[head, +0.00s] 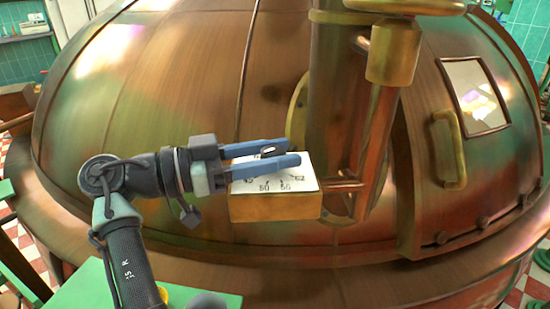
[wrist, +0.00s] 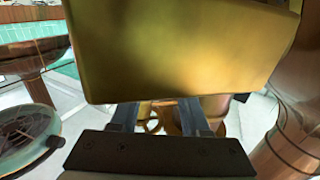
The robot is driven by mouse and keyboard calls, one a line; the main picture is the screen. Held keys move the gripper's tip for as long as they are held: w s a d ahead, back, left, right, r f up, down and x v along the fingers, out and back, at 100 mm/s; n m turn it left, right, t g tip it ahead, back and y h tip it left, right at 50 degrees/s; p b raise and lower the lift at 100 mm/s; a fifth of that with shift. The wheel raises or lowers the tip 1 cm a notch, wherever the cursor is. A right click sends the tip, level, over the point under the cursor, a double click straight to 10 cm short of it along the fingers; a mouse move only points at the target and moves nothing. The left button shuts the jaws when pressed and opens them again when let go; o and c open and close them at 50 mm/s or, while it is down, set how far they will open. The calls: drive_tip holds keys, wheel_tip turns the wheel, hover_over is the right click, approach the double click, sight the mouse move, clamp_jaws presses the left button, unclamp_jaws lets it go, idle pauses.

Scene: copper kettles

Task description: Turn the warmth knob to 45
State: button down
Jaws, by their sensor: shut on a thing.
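The warmth dial is a brass box with a white numbered face (head: 304,180), fixed by the copper pipe on the front of the big kettle. Numbers such as 50 and 60 show along the face's near edge. My gripper (head: 290,151) reaches in from the left over the face. Its two blue fingers are shut on the knob (head: 268,150), of which only a small dark and light bit shows between them. The pointer's reading is hidden by the fingers. In the wrist view the box's brass side (wrist: 185,50) fills the top and hides the fingertips and knob.
The large copper kettle (head: 190,80) fills the background. A thick vertical pipe (head: 337,110) stands just right of the dial. Farther right are a brass handle (head: 449,150) and a window (head: 475,95). A green surface (head: 85,290) lies at lower left.

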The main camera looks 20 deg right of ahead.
idle(0.4)
drive_tip(key=shift+c, duration=1.9)
unclamp_jaws()
drive_tip(key=shift+a, duration=0.1)
drive_tip(key=a, duration=1.2)
drive_tip(key=shift+w+a+p, duration=0.3)
drive_tip(key=shift+w+p, duration=0.1)
drive_tip(key=shift+w, duration=0.05)
